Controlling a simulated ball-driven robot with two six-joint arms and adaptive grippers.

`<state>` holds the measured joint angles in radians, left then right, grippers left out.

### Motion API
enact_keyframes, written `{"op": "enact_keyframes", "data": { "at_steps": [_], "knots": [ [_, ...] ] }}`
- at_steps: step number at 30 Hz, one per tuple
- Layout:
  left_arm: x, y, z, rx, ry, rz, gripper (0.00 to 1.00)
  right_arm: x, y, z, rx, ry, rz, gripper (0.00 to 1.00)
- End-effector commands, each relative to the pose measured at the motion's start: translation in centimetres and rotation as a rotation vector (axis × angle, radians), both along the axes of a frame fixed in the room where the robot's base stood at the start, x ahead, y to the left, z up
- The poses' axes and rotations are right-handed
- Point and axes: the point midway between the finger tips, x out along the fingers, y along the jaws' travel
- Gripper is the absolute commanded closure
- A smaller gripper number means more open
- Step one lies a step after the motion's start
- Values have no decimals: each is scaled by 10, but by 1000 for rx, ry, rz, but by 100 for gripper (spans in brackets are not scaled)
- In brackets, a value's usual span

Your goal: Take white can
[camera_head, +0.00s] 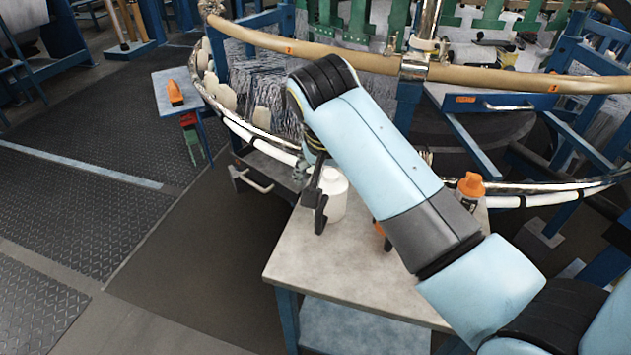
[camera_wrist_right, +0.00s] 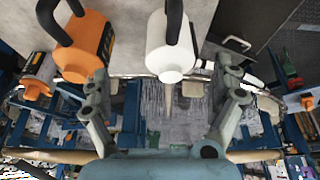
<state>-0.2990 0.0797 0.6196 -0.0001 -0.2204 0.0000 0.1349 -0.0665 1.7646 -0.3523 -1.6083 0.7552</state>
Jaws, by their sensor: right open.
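The white can (camera_head: 337,195) stands upright on the small grey-topped table (camera_head: 345,265), near its back left edge. In the right wrist view the white can (camera_wrist_right: 168,45) lies ahead of the palm, with its white cap turned toward the gripper. My right gripper (camera_head: 316,192) is beside the can, its dark finger partly in front of it in the head view. It is open and holds nothing; contact with the can cannot be told. In the wrist view the right gripper (camera_wrist_right: 165,95) shows its finger links spread apart. My left gripper is not in view.
An orange can (camera_wrist_right: 84,45) is left of the white one in the wrist view. The loom's curved rail (camera_head: 262,40) runs behind. The table's front left is clear.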

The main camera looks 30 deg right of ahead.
Motion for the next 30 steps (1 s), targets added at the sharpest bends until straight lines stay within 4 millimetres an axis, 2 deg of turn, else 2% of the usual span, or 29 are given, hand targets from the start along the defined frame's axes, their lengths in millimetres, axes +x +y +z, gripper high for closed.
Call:
{"op": "enact_keyframes", "data": {
  "at_steps": [2, 6, 10, 14, 24, 30],
  "knots": [
    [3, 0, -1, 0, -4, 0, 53, 11, 1, -1, 3, -5, -32, 6],
    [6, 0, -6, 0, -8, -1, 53, 18, -5, -21, 0, -6, -48, 6],
    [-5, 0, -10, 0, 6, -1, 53, 24, -11, -40, 1, -7, -46, 6],
    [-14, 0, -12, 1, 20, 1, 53, 26, -14, -49, 1, -10, -46, 6],
    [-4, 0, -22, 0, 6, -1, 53, 39, -28, -91, 2, -8, -44, 6],
    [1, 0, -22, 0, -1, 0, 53, 41, -30, -96, 2, -11, -45, 6]
  ]
}}
